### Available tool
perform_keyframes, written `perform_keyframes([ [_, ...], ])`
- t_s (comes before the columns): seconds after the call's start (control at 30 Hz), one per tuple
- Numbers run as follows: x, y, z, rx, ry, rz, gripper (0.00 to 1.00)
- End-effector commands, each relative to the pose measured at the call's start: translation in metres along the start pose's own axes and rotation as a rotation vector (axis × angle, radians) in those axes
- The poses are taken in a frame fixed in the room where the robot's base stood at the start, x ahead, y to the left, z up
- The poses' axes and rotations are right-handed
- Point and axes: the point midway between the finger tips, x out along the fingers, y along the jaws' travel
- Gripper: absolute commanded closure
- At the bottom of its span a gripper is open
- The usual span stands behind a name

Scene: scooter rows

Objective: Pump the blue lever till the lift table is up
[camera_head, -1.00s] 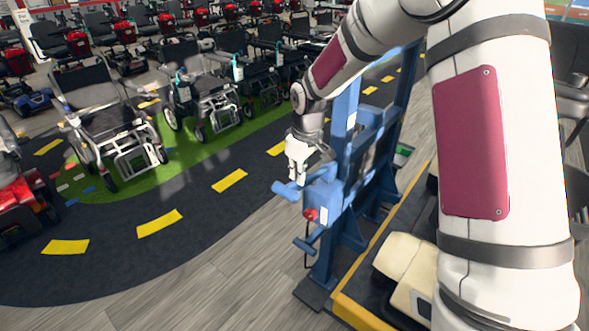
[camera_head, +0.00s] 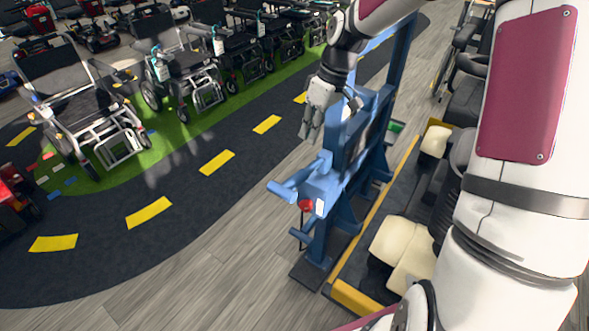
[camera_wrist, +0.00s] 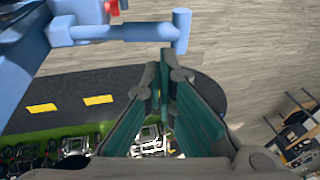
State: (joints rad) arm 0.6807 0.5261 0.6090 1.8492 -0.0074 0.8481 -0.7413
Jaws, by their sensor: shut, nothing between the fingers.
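The blue lever (camera_head: 283,190) sticks out to the left from the blue lift frame (camera_head: 345,165), roughly level, with a short crosspiece at its end. In the wrist view the lever (camera_wrist: 125,32) runs across the top, ahead of the fingertips. My gripper (camera_head: 309,137) is above and beyond the lever in the head view, fingers pointing down. It is shut, empty and apart from the lever. The lift table (camera_head: 350,299) is a dark platform with yellow edges at the frame's right, low near the floor. My arm hides part of it.
A red button (camera_head: 305,205) sits on the frame by the lever's base. A lower blue bar (camera_head: 302,236) sticks out below. A scooter with cream parts (camera_head: 400,245) stands on the platform. Wheelchairs (camera_head: 95,115) line the green strip. The wood floor left of the frame is clear.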

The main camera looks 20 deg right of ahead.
Motion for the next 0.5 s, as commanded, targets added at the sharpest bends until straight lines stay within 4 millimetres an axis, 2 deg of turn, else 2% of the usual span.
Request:
perform_keyframes([
  [0.23, 0.019, 0.000, 0.000, 0.000, -0.002, -0.002, 1.00],
  [0.5, 0.071, -0.001, 0.000, 0.000, -0.003, -0.004, 1.00],
])
